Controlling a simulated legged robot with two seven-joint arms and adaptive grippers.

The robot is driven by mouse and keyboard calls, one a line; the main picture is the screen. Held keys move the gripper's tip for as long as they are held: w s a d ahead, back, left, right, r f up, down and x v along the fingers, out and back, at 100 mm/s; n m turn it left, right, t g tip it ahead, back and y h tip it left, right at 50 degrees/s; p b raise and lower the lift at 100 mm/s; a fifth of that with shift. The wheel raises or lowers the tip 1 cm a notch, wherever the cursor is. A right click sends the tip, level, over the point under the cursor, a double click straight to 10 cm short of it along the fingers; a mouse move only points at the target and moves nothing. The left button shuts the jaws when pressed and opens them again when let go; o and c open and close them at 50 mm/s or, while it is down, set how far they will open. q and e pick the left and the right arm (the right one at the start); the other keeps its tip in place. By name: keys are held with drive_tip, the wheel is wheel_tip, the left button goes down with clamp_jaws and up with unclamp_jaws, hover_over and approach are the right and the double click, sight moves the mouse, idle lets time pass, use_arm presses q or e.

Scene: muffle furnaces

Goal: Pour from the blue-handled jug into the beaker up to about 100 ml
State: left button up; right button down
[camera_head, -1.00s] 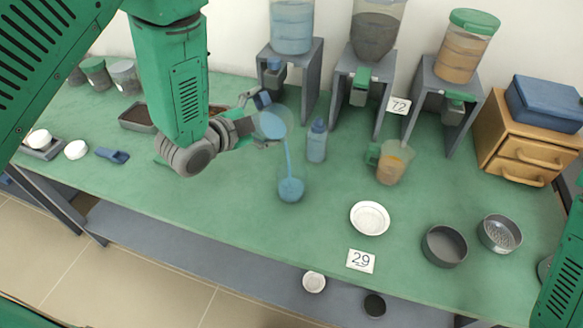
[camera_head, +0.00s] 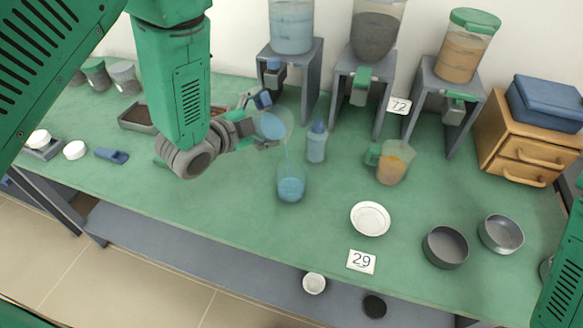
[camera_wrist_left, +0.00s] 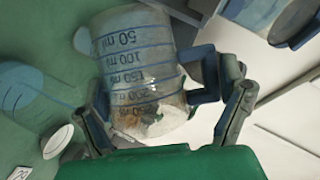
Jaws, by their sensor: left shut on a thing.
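My left gripper (camera_head: 250,128) is shut on the blue-handled jug (camera_head: 272,125), a clear vessel held tilted above the bench. A thin blue stream falls from it into the beaker (camera_head: 291,184), which stands upright on the bench and holds blue liquid over much of its height. The beaker's marks are too small to read. In the left wrist view the jug (camera_wrist_left: 140,65) shows ml marks upside down, with the gripper's fingers (camera_wrist_left: 165,105) on either side and its blue handle (camera_wrist_left: 205,75) at right. My right gripper is out of view.
A blue-capped bottle (camera_head: 316,143) stands close right of the beaker. A green-handled jug (camera_head: 393,161) with orange contents is farther right. Dispensers on grey stands (camera_head: 340,78) line the back. A white dish (camera_head: 370,218) and grey bowl (camera_head: 446,246) are at front right.

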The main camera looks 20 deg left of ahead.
use_arm(q)
drive_tip(key=shift+s+d+b, duration=0.1)
drive_tip(key=shift+b, duration=0.45)
idle(2.8)
drive_tip(key=shift+w+a+r+p, duration=0.2)
drive_tip(key=shift+r+p, duration=0.05)
drive_tip(key=shift+p, duration=0.7)
drive_tip(key=shift+n, duration=0.3)
drive_tip(key=shift+f, duration=0.15)
